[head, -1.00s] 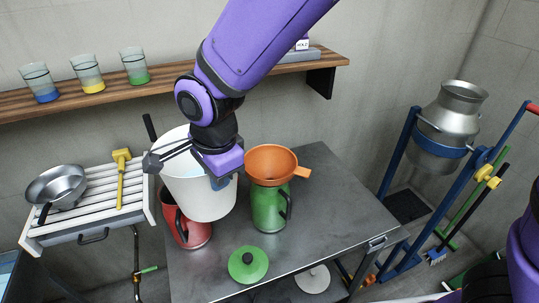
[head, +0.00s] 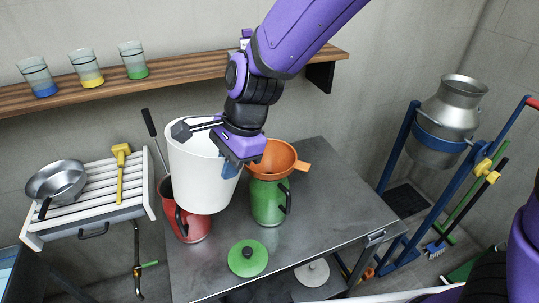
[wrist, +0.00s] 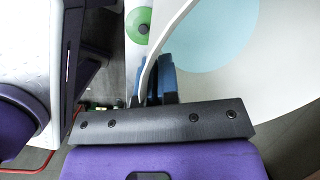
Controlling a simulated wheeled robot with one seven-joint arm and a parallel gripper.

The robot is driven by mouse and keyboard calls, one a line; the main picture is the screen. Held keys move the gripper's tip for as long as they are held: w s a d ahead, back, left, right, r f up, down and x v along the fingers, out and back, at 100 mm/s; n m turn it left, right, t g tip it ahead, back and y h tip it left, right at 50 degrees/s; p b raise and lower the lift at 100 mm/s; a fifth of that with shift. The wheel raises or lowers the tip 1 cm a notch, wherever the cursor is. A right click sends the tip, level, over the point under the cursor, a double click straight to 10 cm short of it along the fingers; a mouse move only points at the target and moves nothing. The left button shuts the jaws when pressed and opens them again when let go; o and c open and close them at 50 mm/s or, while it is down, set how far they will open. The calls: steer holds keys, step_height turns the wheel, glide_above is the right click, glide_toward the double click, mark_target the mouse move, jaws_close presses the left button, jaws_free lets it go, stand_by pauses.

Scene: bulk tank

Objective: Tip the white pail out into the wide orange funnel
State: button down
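The white pail (head: 200,182) hangs from my gripper (head: 232,168) above the table, roughly upright. Its inside shows pale blue contents in the wrist view (wrist: 210,45). My gripper's blue fingers (wrist: 160,82) are shut on the pail's rim. The wide orange funnel (head: 280,157) sits in the mouth of a green jug (head: 267,203). The pail is just left of the funnel and jug in the head view. My gripper partly covers the funnel's left edge.
A red jug (head: 192,228) stands behind the pail, partly hidden. A green lid (head: 247,260) lies on the grey table (head: 335,205). A shelf (head: 185,72) holds several glasses. Free tabletop lies right of the green jug.

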mark_target(233, 184)
steer(key=shift+w+d+f+g+y, duration=0.1)
steer(key=shift+w+d+g+y, duration=0.55)
steer(key=shift+d+y, duration=0.3)
steer(key=shift+w+d+f+g+y, duration=0.4)
steer(key=shift+d+f+y, duration=0.25)
steer(key=shift+f, duration=0.15)
steer(key=shift+w+d+r+g+y, duration=0.25)
steer(key=shift+d+r+g+y, duration=0.15)
steer(key=shift+r+y, duration=0.3)
steer(key=shift+w+d+f+g+y+p, duration=0.25)
steer(key=shift+g+y+p, duration=0.2)
steer(key=shift+y, duration=0.45)
steer(key=shift+w+d+r+m+g+y+p, duration=0.15)
steer(key=shift+d+r+m+g+y+p, duration=0.25)
steer(key=shift+y, duration=0.3)
stand_by(1.0)
steer(key=shift+w+d+f+g+y+p, duration=0.25)
steer(key=shift+d+g+y+p, duration=0.2)
steer(key=shift+y, duration=0.25)
stand_by(2.2)
